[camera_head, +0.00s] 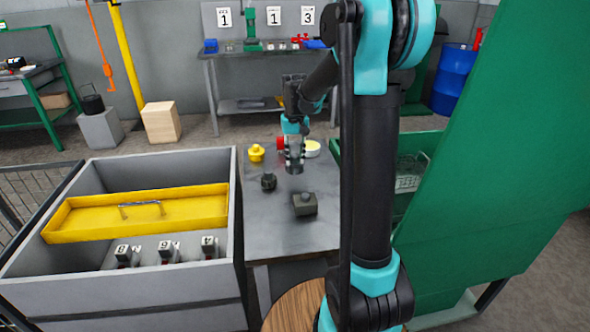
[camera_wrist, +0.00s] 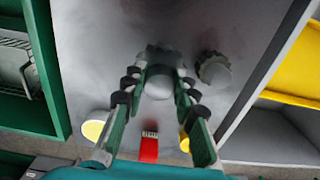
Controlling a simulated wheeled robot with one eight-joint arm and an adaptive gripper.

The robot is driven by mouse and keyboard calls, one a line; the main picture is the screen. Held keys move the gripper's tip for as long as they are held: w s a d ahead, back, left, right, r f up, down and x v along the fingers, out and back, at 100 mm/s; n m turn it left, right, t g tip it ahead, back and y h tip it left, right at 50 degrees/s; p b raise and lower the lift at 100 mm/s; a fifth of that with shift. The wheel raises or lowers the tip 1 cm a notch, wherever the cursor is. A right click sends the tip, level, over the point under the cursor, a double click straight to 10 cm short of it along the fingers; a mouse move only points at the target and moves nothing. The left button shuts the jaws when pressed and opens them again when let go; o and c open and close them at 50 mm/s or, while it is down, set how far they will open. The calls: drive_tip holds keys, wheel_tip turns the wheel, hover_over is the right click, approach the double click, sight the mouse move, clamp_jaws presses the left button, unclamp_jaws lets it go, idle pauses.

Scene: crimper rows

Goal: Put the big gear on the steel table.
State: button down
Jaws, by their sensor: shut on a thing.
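My gripper (camera_head: 294,162) points down over the grey metal-topped table (camera_head: 262,226) in the middle. It is shut on a grey toothed part with a round pale hub, which looks like the big gear (camera_wrist: 159,83). In the wrist view the fingers close on both sides of it. The fingers hide part of it, and I cannot tell its clearance above the tabletop. A smaller dark gear (camera_head: 268,182) stands apart on the table, to the left in the head view; it also shows in the wrist view (camera_wrist: 213,70).
A dark grey block with a knob (camera_head: 305,205) stands nearer on the table. A yellow part (camera_head: 256,153), a red part (camera_wrist: 149,149) and a pale yellow disc (camera_head: 312,148) are behind. A grey bin with a yellow tray (camera_head: 140,213) adjoins left. Another workbench (camera_head: 265,51) stands at the back.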

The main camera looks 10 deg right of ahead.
sight(295, 169)
drive_tip(key=shift+f, duration=2.55)
drive_tip(key=c, duration=1.2)
unclamp_jaws()
drive_tip(key=shift+f, duration=0.1)
wheel_tip(295, 169, up, 12)
drive_tip(key=shift+r, duration=0.1)
drive_tip(key=shift+s, duration=0.15)
